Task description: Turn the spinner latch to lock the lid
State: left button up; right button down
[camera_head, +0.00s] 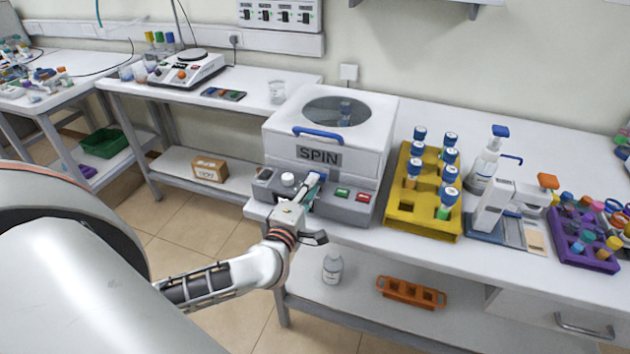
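The white spinner (279,148), marked SPIN, stands on the bench with its lid (372,108) down. The lid has a round window and a blue handle (317,132) at its front edge. A small blue and white piece (313,181), which looks like the latch, sits at the front of the machine below the SPIN label. My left gripper (307,201) reaches up to it from the front, over the grey control panel. The gripper overlaps this piece, and its fingertips are too small and hidden to tell whether they touch or grip it. My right gripper is out of view.
The grey panel has a white knob (288,179), a green button (342,194) and a red button (363,198). Right of the spinner stand a yellow rack (425,222) of capped tubes, a spray bottle (484,165) and a purple rack (584,257). A lower shelf holds an orange rack (411,292).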

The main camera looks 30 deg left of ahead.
pick_arm(q)
jog(key=v, duration=0.9)
jog(key=s+d+f+m+h, duration=0.25)
jog(key=d+m+h, duration=0.25)
jog(key=d+m, duration=0.3)
jog(key=s+d+f+m+h, duration=0.2)
jog(key=d+f+m+h, duration=0.3)
jog(key=m, duration=0.4)
jog(key=s+f+m+g+y, duration=0.2)
jog(key=s+f+m+g, duration=0.1)
jog(key=f, duration=0.6)
jog(key=s+f+m+g+y, duration=0.2)
jog(key=s+f+m+g, duration=0.2)
jog(key=f, duration=0.6)
jog(key=shift+s+a+m, duration=0.3)
jog(key=shift+s+a, duration=0.2)
jog(key=shift+s, duration=0.6)
